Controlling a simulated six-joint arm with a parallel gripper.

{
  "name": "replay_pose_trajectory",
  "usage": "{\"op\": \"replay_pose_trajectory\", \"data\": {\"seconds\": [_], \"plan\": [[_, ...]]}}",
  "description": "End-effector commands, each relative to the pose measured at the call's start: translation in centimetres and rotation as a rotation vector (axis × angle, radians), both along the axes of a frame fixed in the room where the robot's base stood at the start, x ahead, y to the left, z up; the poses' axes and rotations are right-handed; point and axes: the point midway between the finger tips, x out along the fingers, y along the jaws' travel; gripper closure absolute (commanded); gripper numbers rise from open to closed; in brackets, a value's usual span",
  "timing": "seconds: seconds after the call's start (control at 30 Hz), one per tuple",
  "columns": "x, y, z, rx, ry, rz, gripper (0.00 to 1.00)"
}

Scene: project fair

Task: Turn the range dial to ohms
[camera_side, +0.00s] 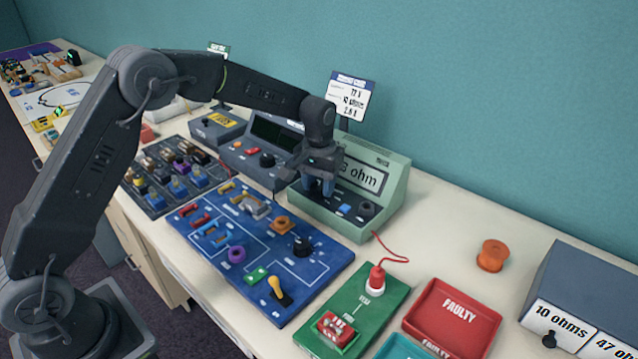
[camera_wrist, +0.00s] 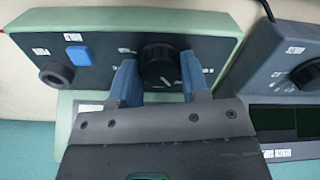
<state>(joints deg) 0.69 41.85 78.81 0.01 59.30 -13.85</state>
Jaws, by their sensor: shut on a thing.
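The green meter (camera_side: 372,180) stands at the back of the bench, its display reading partly hidden, ending in "ohm". My gripper (camera_side: 319,184) is at the left part of the meter's front panel and hides the dial there. In the wrist view the black range dial (camera_wrist: 160,66) sits between the two blue fingers of my gripper (camera_wrist: 158,78). The fingers are on either side of it, shut on it. White marks surround the dial, too small to read. A blue button (camera_wrist: 77,56) and a dark round knob (camera_wrist: 56,70) are on the same panel.
A blue circuit board (camera_side: 325,270) lies in front of the meter. A dark instrument (camera_side: 262,145) stands close on its left. A green board with a red probe (camera_side: 376,280), a red FAULTY tray (camera_side: 450,290) and an orange spool (camera_side: 492,255) are to the right.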

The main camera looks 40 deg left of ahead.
Motion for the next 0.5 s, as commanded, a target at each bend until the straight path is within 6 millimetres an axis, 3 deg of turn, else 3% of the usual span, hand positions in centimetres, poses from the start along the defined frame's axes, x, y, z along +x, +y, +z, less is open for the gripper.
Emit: {"op": "replay_pose_trajectory", "data": {"seconds": [0.4, 0.43, 0.5], "plan": [[-0.08, -0.01, -0.05, 0.000, 0.003, 0.007, 0.82], [-0.08, -0.01, -0.05, 0.000, 0.003, 0.007, 0.55], [-0.07, -0.01, -0.04, 0.000, 0.003, 0.006, 0.49]]}}
